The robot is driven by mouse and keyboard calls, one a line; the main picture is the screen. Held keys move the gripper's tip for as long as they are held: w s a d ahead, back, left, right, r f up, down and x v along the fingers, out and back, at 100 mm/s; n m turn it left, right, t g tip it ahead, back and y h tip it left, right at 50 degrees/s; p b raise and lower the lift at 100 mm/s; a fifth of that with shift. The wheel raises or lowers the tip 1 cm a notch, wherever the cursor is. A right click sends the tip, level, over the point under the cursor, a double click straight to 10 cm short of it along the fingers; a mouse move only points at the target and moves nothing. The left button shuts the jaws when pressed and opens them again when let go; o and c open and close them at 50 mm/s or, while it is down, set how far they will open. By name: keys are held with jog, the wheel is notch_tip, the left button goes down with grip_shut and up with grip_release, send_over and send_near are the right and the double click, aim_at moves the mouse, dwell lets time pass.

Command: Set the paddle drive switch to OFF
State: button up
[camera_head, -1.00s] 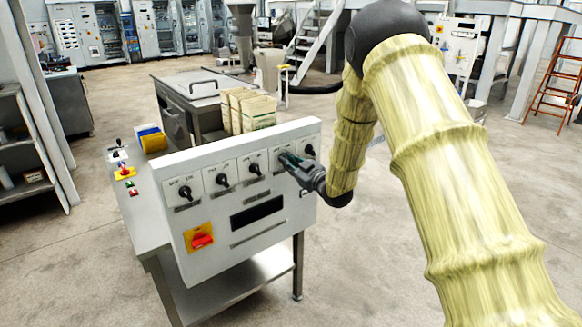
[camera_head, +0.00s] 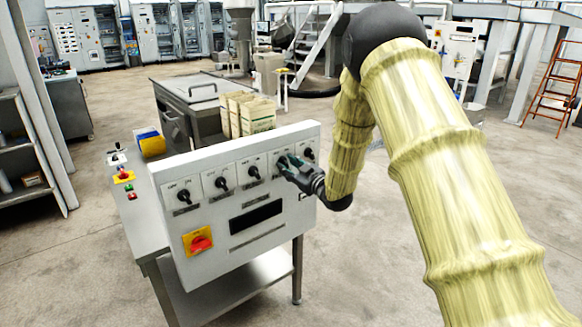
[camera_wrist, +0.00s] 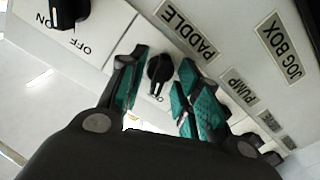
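The paddle switch (camera_wrist: 158,70) is a black rotary knob on a white panel, with the PADDLE label (camera_wrist: 187,35) beside it in the wrist view. An OFF mark (camera_wrist: 80,47) is printed on the panel left of the fingers. The knob's exact setting is hard to read. In the head view my gripper (camera_head: 283,168) is at the fourth switch from the left and mostly covers it.
The white control panel (camera_head: 165,230) carries more black knobs (camera_head: 222,182) in a row and a red-and-yellow main switch (camera_head: 201,241). A neighbouring knob (camera_wrist: 68,10) is close by in the wrist view. Cartons (camera_head: 257,116) stand behind the panel.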

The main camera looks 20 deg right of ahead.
jog(key=v, duration=1.2)
jog(key=shift+f, duration=0.1)
dwell(0.4)
jog(key=s+a+f+m+g+h, duration=0.2)
jog(key=s+f+g, duration=0.1)
jog(key=s+f, duration=0.55)
jog(key=s+a+f+m+g+h, duration=0.15)
jog(key=s+f, duration=0.35)
jog(key=f, duration=0.7)
jog(key=s+a+f+m+g+h, duration=0.15)
jog(key=s+f+g, duration=0.35)
jog(key=f, duration=0.5)
jog(key=s+a+f+m+g, duration=0.1)
jog(key=s+f+g, duration=0.1)
jog(key=s, duration=0.9)
jog(key=s+a+f+m+g+p, duration=0.1)
jog(key=s+f+g, duration=0.2)
jog(key=s, duration=0.8)
jog(key=s+a+f+m+g+h, duration=0.1)
jog(key=s+f+m+g, duration=0.1)
jog(key=s+f, duration=0.4)
jog(key=s, duration=0.5)
jog(key=shift+s+a, duration=0.25)
jog(key=shift+a, duration=0.05)
jog(key=shift+g, duration=0.25)
